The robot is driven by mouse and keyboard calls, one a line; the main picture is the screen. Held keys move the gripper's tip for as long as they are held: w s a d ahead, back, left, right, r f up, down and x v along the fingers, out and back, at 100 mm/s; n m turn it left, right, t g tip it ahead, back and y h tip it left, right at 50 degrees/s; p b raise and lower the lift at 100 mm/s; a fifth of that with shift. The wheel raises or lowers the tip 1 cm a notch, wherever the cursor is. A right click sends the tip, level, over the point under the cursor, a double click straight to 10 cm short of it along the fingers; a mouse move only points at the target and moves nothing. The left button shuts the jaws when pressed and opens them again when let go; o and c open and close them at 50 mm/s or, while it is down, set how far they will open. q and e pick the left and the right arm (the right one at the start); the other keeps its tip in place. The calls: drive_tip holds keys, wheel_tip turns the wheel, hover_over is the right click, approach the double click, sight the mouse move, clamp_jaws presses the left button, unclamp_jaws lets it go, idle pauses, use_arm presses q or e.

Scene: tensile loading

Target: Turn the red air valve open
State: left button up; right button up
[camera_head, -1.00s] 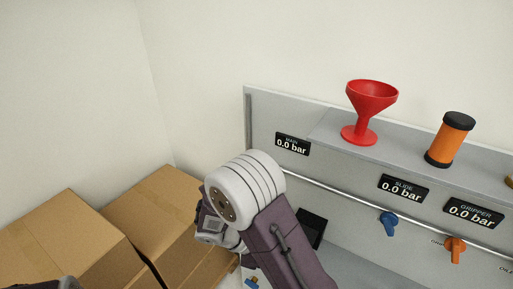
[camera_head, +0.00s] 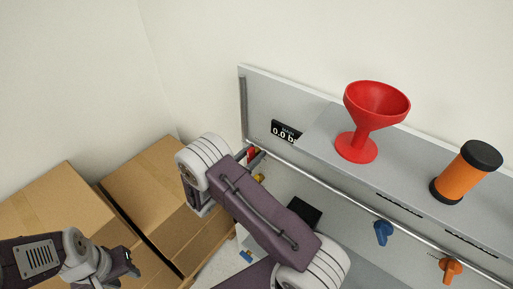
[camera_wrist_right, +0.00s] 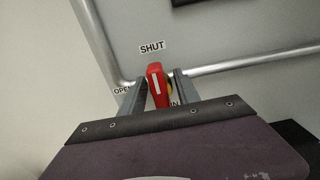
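The red air valve (camera_wrist_right: 156,88) is in the right wrist view, on the grey panel at a pipe. Its handle, with a white stripe, points up towards the word SHUT; part of an OPEN label shows to its left. My right gripper (camera_wrist_right: 159,79) has one finger on each side of the handle, with narrow gaps visible. In the head view, a small part of the red valve (camera_head: 252,154) shows beside my right gripper at the panel's left end. My left gripper (camera_head: 124,262) is at the lower left, away from the panel; its finger opening is unclear.
Cardboard boxes (camera_head: 150,185) stand at the left. A red funnel (camera_head: 372,112) and an orange cylinder with black caps (camera_head: 466,172) stand on the panel's ledge. A blue valve (camera_head: 383,232) and an orange valve (camera_head: 450,268) are further right. The main display (camera_head: 286,132) is partly hidden.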

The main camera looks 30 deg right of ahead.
drive_tip(key=shift+w+d+r, duration=0.15)
drive_tip(key=shift+w+d, duration=0.05)
drive_tip(key=shift+d, duration=0.3)
drive_tip(key=shift+c, duration=0.4)
drive_tip(key=shift+d, duration=0.1)
clamp_jaws()
